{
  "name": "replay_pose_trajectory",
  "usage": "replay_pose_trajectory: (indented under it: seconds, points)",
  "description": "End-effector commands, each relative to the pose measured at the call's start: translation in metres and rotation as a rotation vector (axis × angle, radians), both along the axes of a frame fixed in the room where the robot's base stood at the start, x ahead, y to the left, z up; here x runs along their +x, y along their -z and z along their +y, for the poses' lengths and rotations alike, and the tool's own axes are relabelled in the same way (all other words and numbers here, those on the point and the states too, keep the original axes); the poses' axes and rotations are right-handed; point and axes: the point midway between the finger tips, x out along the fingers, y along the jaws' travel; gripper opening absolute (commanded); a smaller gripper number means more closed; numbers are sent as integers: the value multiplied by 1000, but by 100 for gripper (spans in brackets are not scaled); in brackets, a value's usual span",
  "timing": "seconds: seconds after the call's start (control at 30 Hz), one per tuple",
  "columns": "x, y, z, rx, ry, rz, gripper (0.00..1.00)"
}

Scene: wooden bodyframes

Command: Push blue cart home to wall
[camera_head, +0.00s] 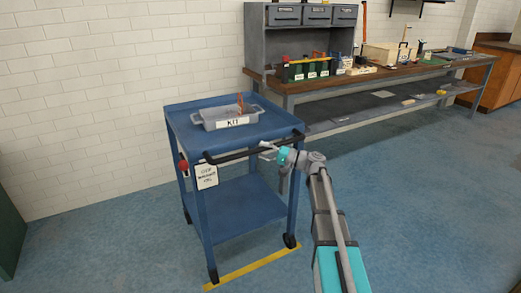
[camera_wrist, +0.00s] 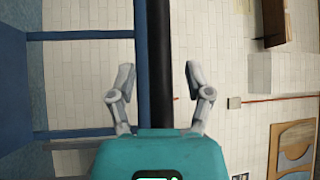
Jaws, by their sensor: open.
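The blue cart (camera_head: 238,192) stands in front of the white brick wall (camera_head: 100,100), with a floor gap between them. A black handle bar (camera_head: 232,155) runs along its near top edge. My gripper (camera_head: 268,149) is at the right half of this bar. In the wrist view, my gripper (camera_wrist: 159,82) is open, and the black bar (camera_wrist: 159,45) passes between its two fingers in the picture. Neither finger visibly presses on it. Blue cart parts (camera_wrist: 85,35) fill the left of that view. A grey KIT bin (camera_head: 229,117) sits on the cart's top.
A yellow floor line (camera_head: 250,264) lies by the cart's near wheels. A workbench (camera_head: 385,78) with tools and bins stands right of the cart, along the wall. A dark green object (camera_head: 10,235) is at the left edge. Blue floor is open left of the cart.

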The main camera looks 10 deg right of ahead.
Motion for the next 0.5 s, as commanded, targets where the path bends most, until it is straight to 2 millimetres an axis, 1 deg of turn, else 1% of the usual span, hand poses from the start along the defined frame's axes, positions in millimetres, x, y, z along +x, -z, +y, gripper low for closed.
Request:
replay_pose_trajectory:
  seconds: [0.03, 0.2, 0.47, 0.5]
  points:
    - [2, -1, 4, 0, 0, 0, 65]
    - [4, -1, 9, 0, 1, 0, 65]
    - [5, -1, 9, 0, 1, 0, 65]
    - [5, -1, 9, 0, 1, 0, 63]
